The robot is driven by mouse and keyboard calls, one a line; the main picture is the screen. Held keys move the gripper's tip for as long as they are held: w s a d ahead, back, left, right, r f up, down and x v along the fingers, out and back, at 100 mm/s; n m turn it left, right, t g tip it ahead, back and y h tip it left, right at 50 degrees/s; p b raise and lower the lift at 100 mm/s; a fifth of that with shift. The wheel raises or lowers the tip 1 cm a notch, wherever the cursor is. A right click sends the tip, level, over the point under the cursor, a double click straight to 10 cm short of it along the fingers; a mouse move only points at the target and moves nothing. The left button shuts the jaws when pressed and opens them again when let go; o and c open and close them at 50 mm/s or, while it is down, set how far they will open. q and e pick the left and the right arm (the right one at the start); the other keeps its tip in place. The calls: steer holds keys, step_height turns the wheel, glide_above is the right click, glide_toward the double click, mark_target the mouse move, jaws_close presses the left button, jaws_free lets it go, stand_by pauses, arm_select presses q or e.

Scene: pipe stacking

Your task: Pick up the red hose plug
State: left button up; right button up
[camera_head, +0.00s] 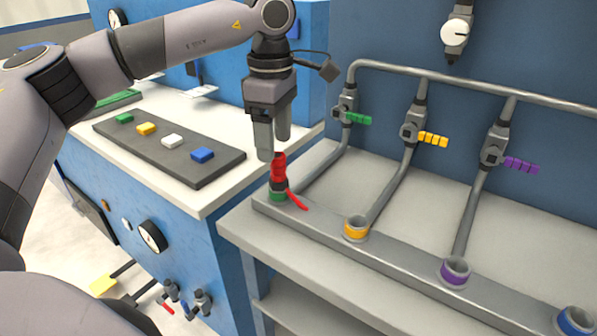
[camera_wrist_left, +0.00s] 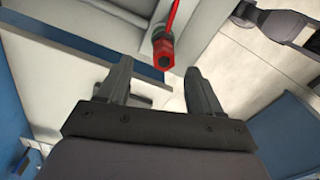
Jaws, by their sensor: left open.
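The red hose plug (camera_head: 279,168) stands upright at the green-ringed socket (camera_head: 278,193) at the left end of the grey pipe rail, with a red strand trailing to its lower right. My left gripper (camera_head: 274,150) points down just above the plug, its fingers open and empty. In the left wrist view the red plug (camera_wrist_left: 163,52) lies beyond the fingertips, between their lines and apart from them. The wrist view also shows the open left gripper (camera_wrist_left: 157,72). My right gripper is not in view.
Sockets with a yellow ring (camera_head: 356,229), a purple ring (camera_head: 455,272) and a blue ring (camera_head: 575,321) continue along the rail. Pipes with green, yellow and purple valve handles rise behind. A dark tray (camera_head: 168,150) with coloured blocks lies on the white counter at left.

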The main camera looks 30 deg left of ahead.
mark_target(278, 171)
arm_select(q)
steer(key=shift+w+d+f, duration=0.15)
steer(key=shift+d, duration=0.1)
steer(key=f, duration=0.7)
steer(key=shift+s+d+b, duration=0.1)
steer(key=shift+s+b, duration=0.2)
steer(key=shift+b, duration=0.1)
steer(key=shift+c, duration=0.3)
jaws_close()
steer(key=shift+r, duration=0.15)
step_height(278, 171, up, 20)
steer(key=p, duration=0.3)
